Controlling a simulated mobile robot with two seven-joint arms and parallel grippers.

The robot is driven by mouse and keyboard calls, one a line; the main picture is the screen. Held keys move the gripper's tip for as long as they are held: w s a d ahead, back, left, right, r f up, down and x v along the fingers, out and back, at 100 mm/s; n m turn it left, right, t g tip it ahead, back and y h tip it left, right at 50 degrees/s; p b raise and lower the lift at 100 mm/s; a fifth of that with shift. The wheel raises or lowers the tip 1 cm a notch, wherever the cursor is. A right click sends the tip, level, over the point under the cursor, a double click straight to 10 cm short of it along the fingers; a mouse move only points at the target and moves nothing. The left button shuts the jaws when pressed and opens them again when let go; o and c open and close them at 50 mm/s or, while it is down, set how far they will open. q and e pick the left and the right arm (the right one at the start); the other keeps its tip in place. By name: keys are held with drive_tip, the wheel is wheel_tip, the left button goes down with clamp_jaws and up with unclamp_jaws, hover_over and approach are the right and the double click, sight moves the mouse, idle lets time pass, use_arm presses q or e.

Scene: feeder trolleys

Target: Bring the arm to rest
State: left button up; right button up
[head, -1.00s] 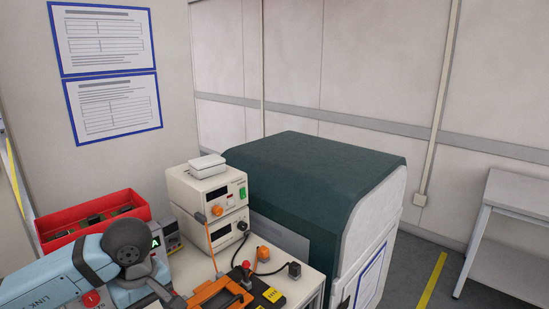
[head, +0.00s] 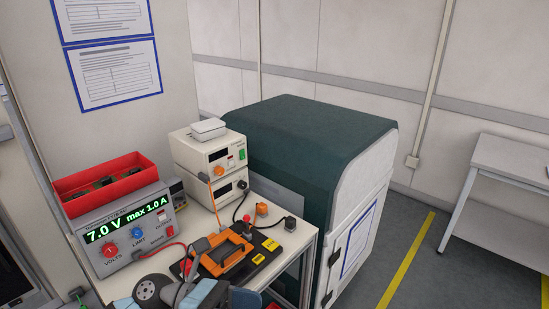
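My light-blue arm with dark joints shows at the bottom of the head view, low in front of the bench's near edge. A power supply (head: 128,230) reading 7.0 V, max 1.0 A, stands on the bench to the left.
A red bin (head: 104,187) sits on the power supply. Two stacked cream instruments (head: 208,163) stand at the back of the bench. A large dark green cabinet (head: 300,135) is to the right. A white table (head: 503,160) stands far right, with clear floor before it.

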use_arm(q)
drive_tip(key=w+a+f+n+t+y+p, duration=0.1)
drive_tip(key=w+a+f+n+t+y, duration=0.15)
drive_tip(key=n+t, duration=1)
drive_tip(key=w+a+f+n+t+y+p, duration=0.2)
drive_tip(key=a+n+t, duration=0.35)
drive_tip(key=n, duration=1.15)
drive_tip(key=s+a+f+n+g+y+p, duration=0.1)
drive_tip(key=s+a+f+n+g+y, duration=0.1)
drive_tip(key=s+f+n+y, duration=0.3)
drive_tip(key=s+a+f+n+g+y, duration=0.2)
drive_tip(key=s+a+f+n+y, duration=0.2)
drive_tip(key=f+n, duration=0.9)
drive_tip(key=s+f+y, duration=0.1)
drive_tip(key=s+f, duration=0.1)
drive_tip(key=s, duration=0.1)
drive_tip(key=shift+s+a+y+p, duration=0.25)
drive_tip(key=shift+a+y+p, duration=0.1)
drive_tip(key=shift+p, duration=0.05)
